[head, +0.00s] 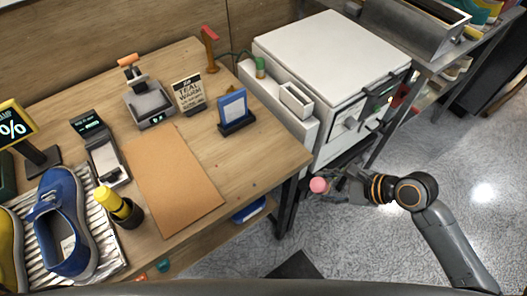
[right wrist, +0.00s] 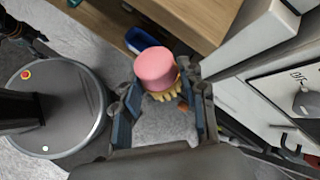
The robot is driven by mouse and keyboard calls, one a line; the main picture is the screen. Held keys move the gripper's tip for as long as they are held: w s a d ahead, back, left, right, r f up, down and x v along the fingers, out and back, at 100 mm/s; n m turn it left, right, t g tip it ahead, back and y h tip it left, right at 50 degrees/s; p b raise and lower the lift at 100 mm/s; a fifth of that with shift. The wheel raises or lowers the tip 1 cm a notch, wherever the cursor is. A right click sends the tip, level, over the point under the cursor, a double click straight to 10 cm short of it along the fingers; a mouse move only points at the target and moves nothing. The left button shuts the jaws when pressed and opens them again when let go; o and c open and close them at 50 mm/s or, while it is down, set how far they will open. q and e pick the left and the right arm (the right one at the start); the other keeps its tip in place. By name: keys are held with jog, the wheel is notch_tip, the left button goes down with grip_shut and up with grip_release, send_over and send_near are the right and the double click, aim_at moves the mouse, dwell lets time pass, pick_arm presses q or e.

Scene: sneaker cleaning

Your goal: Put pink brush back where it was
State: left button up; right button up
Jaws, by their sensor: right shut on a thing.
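The pink brush (head: 318,185) is held by my right gripper (head: 338,184), off the table's right front corner and above the floor. In the right wrist view the brush (right wrist: 156,68) shows a round pink top with pale yellowish bristles below it. The fingers of my right gripper (right wrist: 165,100) stand on both sides of it. My left gripper is not in view.
The wooden table (head: 270,150) carries a brown mat (head: 172,178), a blue shoe (head: 62,222) on a ribbed tray, a card terminal and small signs. A white cabinet (head: 330,55) stands right of the table, with a narrow white holder (head: 295,100) on its side. Floor is free at right.

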jog(key=r+y, duration=0.1)
jog(key=r, duration=0.1)
jog(key=w+r+g+y+p, duration=0.1)
jog(key=r, duration=0.1)
jog(key=w+r+m, duration=0.1)
jog(key=r, duration=0.1)
jog(key=shift+w+a+r+y, duration=0.25)
jog(key=shift+r+y, duration=0.05)
jog(key=shift+y, duration=0.1)
notch_tip(320, 180, up, 9)
jog(key=w+m+g+y+p, duration=0.1)
jog(key=w+g+y, duration=0.1)
jog(key=p, duration=0.2)
send_over(269, 158)
jog(key=f, duration=0.8)
jog(key=shift+s+d+f, duration=0.1)
jog(key=shift+d+f, duration=0.1)
jog(key=shift+d, duration=0.2)
jog(key=f, duration=0.3)
jog(key=shift+a, duration=0.4)
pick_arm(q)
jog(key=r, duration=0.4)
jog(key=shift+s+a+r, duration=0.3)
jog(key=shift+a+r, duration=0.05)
pick_arm(e)
jog(key=shift+f, duration=0.45)
jog(key=shift+f, duration=0.1)
jog(key=o, duration=1.2)
jog(key=shift+c, duration=0.2)
